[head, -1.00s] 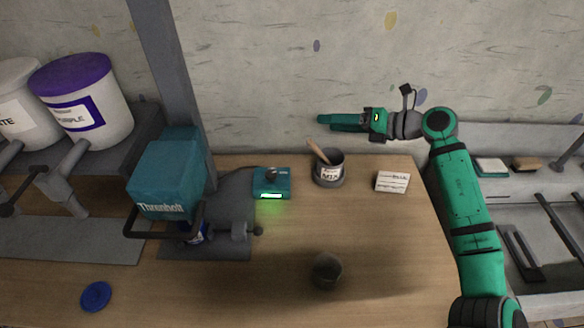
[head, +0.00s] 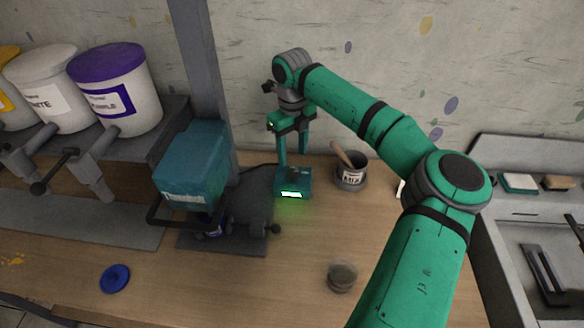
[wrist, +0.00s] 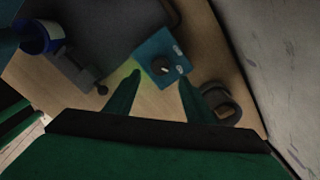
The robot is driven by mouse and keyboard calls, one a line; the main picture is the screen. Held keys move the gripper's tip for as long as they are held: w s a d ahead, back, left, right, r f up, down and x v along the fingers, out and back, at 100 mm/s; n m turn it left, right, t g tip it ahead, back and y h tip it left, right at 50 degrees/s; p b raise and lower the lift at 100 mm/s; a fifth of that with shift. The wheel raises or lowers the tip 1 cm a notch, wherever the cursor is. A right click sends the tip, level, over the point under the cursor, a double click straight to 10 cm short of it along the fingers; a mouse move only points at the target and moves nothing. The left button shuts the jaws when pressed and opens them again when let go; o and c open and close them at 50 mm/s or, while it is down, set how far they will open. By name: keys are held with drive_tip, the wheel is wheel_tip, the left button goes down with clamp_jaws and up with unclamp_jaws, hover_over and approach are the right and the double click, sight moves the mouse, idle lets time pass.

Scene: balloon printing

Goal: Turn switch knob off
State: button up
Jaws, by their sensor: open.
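The teal switch box (head: 292,185) sits on the wooden table beside the press, with a lit green-white strip on its front. In the wrist view the box (wrist: 152,52) carries a dark round knob (wrist: 160,66) on top and small light labels. My gripper (head: 292,160) points down above the box, its two green fingers apart. In the wrist view the open fingers (wrist: 160,78) reach toward the box, with the knob between their lines and nothing held. In the head view the fingers partly hide the knob.
The teal press (head: 192,165) stands close left of the box, with a handle in front. A MIX cup (head: 351,180) with a stick is close on the right. A small dark cup (head: 342,277) and a blue lid (head: 115,279) are nearer. The wall is behind.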

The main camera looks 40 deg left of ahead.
sight(293, 173)
wheel_tip(293, 173, down, 7)
drive_tip(key=shift+f, duration=0.1)
idle(0.4)
drive_tip(key=c, duration=1.1)
